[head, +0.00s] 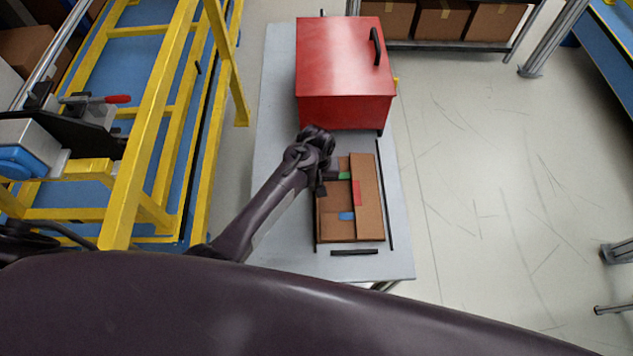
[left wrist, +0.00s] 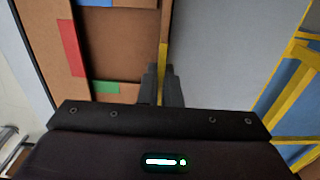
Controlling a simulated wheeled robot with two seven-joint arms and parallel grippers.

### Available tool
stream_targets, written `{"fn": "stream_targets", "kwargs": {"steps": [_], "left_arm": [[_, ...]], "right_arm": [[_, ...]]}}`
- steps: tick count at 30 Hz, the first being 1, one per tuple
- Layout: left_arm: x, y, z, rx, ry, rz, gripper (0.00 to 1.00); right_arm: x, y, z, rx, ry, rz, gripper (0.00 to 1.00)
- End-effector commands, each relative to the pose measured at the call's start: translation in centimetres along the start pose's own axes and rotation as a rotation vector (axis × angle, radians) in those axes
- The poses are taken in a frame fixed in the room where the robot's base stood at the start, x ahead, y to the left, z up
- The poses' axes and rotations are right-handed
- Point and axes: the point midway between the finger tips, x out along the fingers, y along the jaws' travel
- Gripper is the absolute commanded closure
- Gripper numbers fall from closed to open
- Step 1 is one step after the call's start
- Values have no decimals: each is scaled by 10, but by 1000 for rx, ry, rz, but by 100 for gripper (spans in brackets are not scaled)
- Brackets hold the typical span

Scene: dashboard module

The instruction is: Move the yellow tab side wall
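A brown cardboard box (head: 367,222) lies on the grey table, with green (head: 344,176), red (head: 357,193) and blue (head: 346,216) tabs on its panels. The yellow tab (left wrist: 163,55) shows in the left wrist view on the side wall (left wrist: 167,18), which is seen nearly edge-on along the box's side. My left gripper (left wrist: 162,87) has one finger on each side of this wall at the yellow tab, with no clear gap showing. In the head view the left gripper (head: 324,183) is at the box's left edge and hides the yellow tab. My right gripper is out of view.
A red case (head: 345,75) with a black handle stands on the table (head: 273,110) behind the box. Black strips (head: 355,252) lie along the box's front and right. A yellow frame (head: 150,110) stands to the left. Open floor lies to the right.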

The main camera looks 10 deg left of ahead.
Motion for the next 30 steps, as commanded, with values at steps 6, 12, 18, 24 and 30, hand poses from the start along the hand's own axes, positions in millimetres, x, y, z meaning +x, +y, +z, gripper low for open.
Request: {"fn": "stream_targets", "kwargs": {"steps": [6, 12, 18, 24, 30], "left_arm": [[0, 0, 0, 1, 0, 0, 100], [0, 1, 0, 1, 0, -25, 100], [0, 9, -1, 3, 2, -118, 100], [4, 20, -2, 3, 4, -265, 100], [9, 30, -2, 1, 5, -411, 100]], "right_arm": [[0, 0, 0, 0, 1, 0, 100], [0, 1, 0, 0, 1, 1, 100], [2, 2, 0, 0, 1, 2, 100], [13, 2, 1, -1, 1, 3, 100], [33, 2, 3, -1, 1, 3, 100]]}}
